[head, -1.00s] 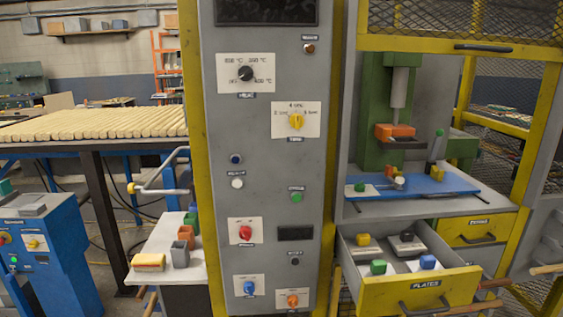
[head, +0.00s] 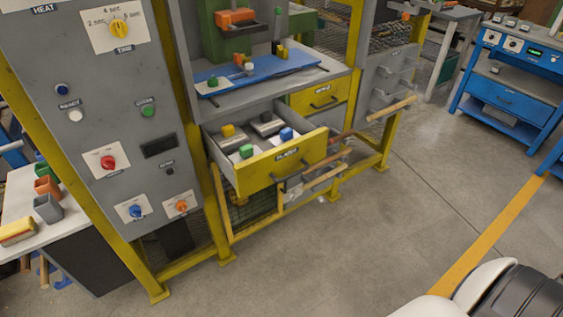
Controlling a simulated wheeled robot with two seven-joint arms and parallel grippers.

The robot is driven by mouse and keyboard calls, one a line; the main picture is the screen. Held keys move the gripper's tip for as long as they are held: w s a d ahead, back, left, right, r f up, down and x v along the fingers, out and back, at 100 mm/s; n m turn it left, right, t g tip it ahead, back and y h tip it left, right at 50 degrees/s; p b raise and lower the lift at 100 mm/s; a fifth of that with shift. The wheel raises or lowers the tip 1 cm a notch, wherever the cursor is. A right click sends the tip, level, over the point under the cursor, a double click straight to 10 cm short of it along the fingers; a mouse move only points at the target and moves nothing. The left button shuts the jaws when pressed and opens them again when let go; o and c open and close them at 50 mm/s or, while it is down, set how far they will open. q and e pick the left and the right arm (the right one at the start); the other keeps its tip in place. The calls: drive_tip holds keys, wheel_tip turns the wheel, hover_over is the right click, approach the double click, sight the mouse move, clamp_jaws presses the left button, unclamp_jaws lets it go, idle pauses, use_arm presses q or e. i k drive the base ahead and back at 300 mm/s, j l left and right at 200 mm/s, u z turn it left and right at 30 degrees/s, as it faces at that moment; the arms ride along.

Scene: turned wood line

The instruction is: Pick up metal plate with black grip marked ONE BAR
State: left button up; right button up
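The open drawer marked PLATES (head: 288,158) holds several plates with coloured grips. The plate with the black grip (head: 266,117) lies at the back right inside it; the marking ONE BAR is too small to read. A yellow grip (head: 228,131) is to its left, a green grip (head: 246,151) at the front left and a blue grip (head: 286,134) at the front right. Neither of my grippers is in view.
The press with its blue bed (head: 255,71) stands above the drawer. The grey control panel (head: 95,100) is to the left. A closed yellow drawer (head: 322,98) and wooden rods (head: 390,108) are to the right. The concrete floor (head: 350,240) in front is clear.

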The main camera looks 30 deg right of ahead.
sight(269, 122)
drive_tip(key=i+l+z, duration=0.2)
drive_tip(key=i+l, duration=0.2)
drive_tip(key=l, duration=0.2)
drive_tip(key=i+l+z, duration=0.15)
drive_tip(key=i+l, duration=0.25)
drive_tip(key=l, duration=0.1)
